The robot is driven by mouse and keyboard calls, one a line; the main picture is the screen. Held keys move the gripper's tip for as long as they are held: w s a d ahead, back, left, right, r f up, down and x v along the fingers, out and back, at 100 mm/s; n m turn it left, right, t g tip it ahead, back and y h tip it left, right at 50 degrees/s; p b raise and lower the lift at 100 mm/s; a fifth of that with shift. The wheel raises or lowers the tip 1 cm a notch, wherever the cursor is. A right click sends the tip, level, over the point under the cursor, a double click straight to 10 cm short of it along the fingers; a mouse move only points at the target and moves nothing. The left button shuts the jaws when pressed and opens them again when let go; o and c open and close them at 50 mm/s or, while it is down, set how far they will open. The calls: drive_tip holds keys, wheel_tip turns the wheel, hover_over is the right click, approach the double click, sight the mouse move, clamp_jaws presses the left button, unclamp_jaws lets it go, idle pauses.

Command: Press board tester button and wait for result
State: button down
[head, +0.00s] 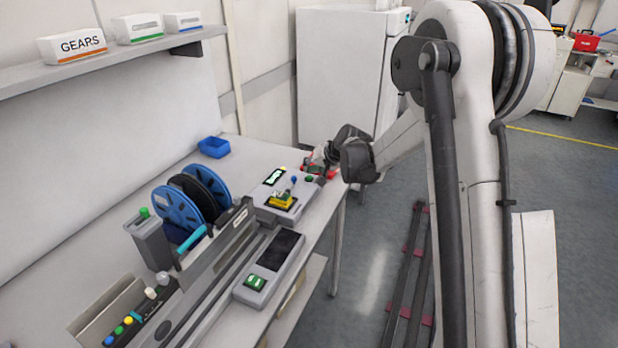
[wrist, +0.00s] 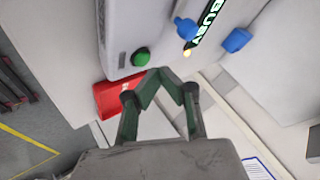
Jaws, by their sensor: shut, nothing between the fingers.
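The board tester (head: 303,203) is a light grey box on the bench. It has a lit display (head: 275,177), a blue-knobbed lever (head: 293,180) and a yellow fixture (head: 282,202). Its green button (head: 309,179) also shows in the wrist view (wrist: 141,57). There the display (wrist: 207,20) carries bright letters that look like BUSY, partly cut off, and a yellow lamp (wrist: 187,52) glows beside it. My gripper (wrist: 160,76) is shut and empty, its tips beside the green button with a small gap in the picture. Whether they touch it cannot be told.
A red tray (wrist: 112,98) lies next to the tester, close to my fingers. A blue bin (head: 214,147) stands at the back.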

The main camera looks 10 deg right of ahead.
sight(310, 177)
drive_tip(key=shift+r+p, duration=1.1)
drive_tip(key=shift+r, duration=1.4)
idle(2.6)
